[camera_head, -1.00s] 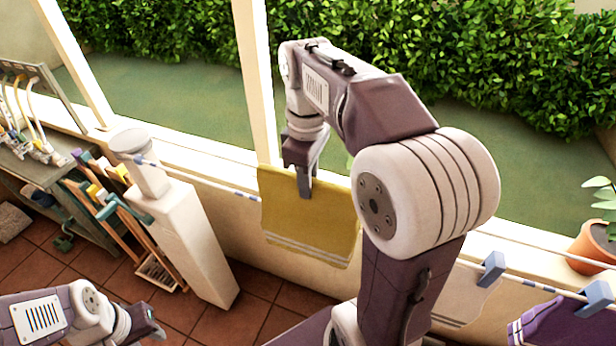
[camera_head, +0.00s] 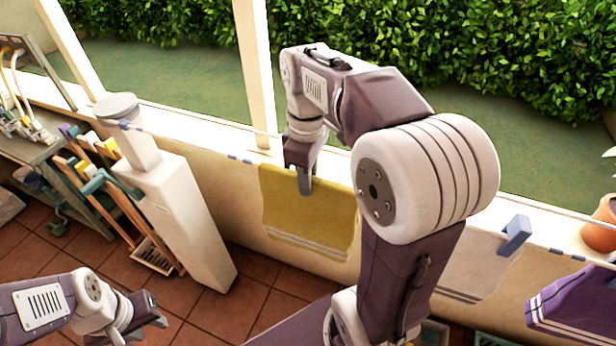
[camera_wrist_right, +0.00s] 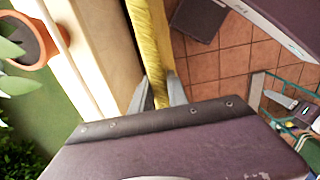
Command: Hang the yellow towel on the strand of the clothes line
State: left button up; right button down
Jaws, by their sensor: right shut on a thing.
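The yellow towel (camera_head: 312,215) hangs down, spread flat, with pale stripes near its lower edge. My right gripper (camera_head: 305,188) is shut on its top edge; in the right wrist view, the towel (camera_wrist_right: 150,45) shows edge-on between the two fingers (camera_wrist_right: 158,92). The clothes line's blue-and-white strand (camera_head: 240,158) runs from the post on the left and meets the towel's upper left edge in the picture. I cannot tell whether the towel lies over the strand or in front of it. My left gripper (camera_head: 156,310) is low at the left, empty, its fingers apart.
A pale post (camera_head: 185,220) stands left of the towel. A white cloth (camera_head: 475,265) with a blue peg (camera_head: 515,235) and a purple cloth (camera_head: 575,305) hang at the right. A plant pot (camera_head: 600,228) stands on the low wall. Tools lean on a bench at left.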

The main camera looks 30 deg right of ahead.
jog(key=c, duration=1.2)
grip_release()
notch_tip(320, 180, up, 9)
jog(key=p, duration=0.9)
jog(key=shift+r+p, duration=0.2)
jog(key=shift+p, duration=0.15)
jog(key=shift+f, duration=0.2)
